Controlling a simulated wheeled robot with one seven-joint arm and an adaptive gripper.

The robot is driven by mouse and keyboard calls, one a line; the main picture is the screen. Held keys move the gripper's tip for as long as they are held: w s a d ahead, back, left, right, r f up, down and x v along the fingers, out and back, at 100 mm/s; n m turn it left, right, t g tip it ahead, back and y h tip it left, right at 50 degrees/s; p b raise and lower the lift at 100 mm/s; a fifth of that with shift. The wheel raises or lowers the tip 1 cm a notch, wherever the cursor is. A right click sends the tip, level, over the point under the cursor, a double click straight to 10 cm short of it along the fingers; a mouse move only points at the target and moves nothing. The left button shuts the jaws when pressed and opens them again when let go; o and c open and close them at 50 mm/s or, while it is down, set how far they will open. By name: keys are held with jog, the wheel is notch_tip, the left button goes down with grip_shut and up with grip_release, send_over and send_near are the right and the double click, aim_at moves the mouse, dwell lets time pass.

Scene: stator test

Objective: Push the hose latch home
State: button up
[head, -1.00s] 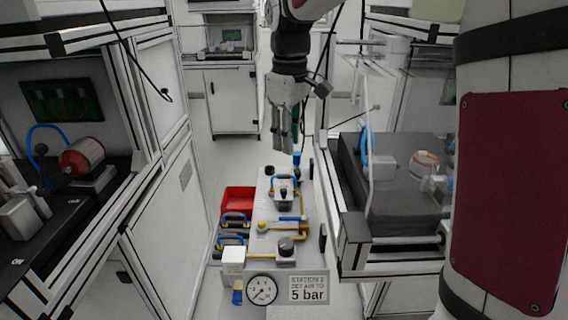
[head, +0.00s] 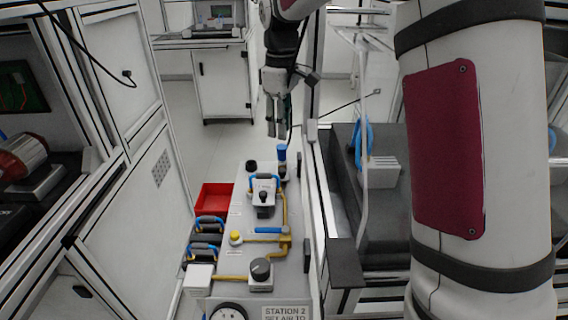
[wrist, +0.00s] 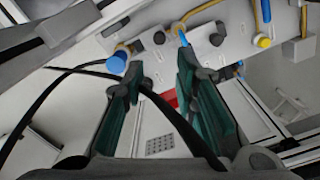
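My gripper (head: 277,130) hangs above the far end of the grey station panel (head: 245,222), fingers pointing down. In the wrist view my gripper (wrist: 161,66) is open, with an empty gap between its dark green finger pads. Which part is the hose latch is not clear. A blue cylindrical fitting (head: 281,152) stands at the panel's far end, just below the gripper in the head view; it also shows in the wrist view (wrist: 116,62). A blue-handled block (head: 264,184) with a black knob and a flat blue lever (head: 268,230) on yellow pipe sit nearer. No contact is visible.
A red bin (head: 214,197) and blue-handled black items (head: 209,226) lie left of the panel. A yellow button (head: 236,237), black knob (head: 261,267) and gauge (head: 229,312) are nearer. A dark cable (wrist: 55,95) crosses the wrist view. Benches flank the panel.

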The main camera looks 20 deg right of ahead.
aim_at(282, 170)
notch_tip(282, 170, down, 12)
jog(key=b, duration=0.3)
jog(key=shift+f, duration=0.2)
grip_shut()
